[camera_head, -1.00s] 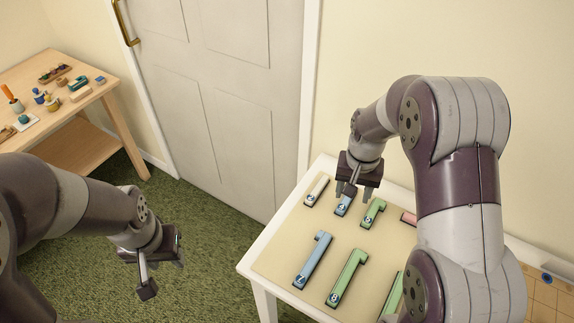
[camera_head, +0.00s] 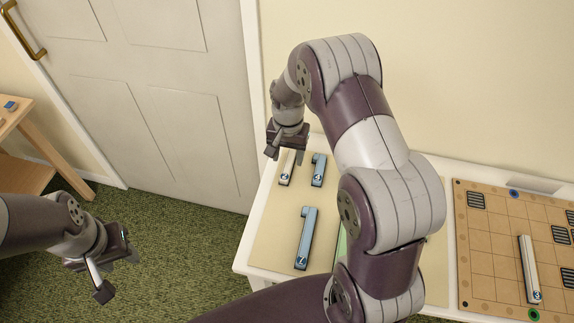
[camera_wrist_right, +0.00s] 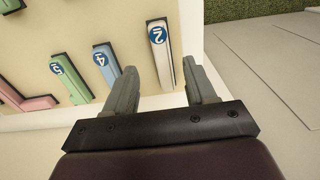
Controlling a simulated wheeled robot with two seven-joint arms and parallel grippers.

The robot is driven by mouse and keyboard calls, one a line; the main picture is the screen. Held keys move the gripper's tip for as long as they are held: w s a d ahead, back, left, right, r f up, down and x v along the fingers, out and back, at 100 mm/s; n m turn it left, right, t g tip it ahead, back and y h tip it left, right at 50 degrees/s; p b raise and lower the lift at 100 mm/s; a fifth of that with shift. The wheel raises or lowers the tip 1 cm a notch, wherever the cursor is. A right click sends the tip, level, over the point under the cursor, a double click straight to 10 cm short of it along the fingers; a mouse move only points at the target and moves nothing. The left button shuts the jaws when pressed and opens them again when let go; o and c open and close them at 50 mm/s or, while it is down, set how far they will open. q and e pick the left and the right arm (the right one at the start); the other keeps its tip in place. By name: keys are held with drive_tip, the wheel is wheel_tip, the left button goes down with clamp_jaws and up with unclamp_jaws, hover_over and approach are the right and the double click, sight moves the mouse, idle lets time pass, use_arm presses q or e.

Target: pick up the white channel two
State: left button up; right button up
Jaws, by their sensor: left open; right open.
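The white channel two (camera_head: 288,166) lies on the beige mat at the back left of the white table, partly hidden by my right gripper. In the right wrist view the white channel two (camera_wrist_right: 161,60) shows its blue disc with a 2 and reaches between the fingertips. My right gripper (camera_head: 286,155) is open and empty, pointing down over this channel; its open fingers (camera_wrist_right: 160,72) stand either side of the channel's near end in the wrist view. I cannot tell the height gap. My left gripper (camera_head: 116,275) is open and empty over the green carpet.
A blue channel 4 (camera_head: 318,172) lies close to the right of the white one. A longer blue channel 7 (camera_head: 306,240) is nearer. A green channel 5 (camera_wrist_right: 70,82) and a pink piece (camera_wrist_right: 40,103) lie further along. A gridded board (camera_head: 500,240) holds another white channel (camera_head: 529,268).

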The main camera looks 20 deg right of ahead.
sight(287, 170)
drive_tip(key=f, duration=0.5)
drive_tip(key=shift+a+f, duration=0.1)
drive_tip(key=shift+a, duration=0.15)
drive_tip(key=shift+s, duration=0.1)
clamp_jaws()
drive_tip(key=r, duration=0.4)
drive_tip(key=shift+d+r, duration=0.35)
drive_tip(key=s+d+r, duration=0.3)
drive_tip(key=d+r, duration=0.3)
drive_tip(key=d, duration=0.4)
drive_tip(key=shift+s+d+r, duration=0.25)
drive_tip(key=shift+s, duration=0.05)
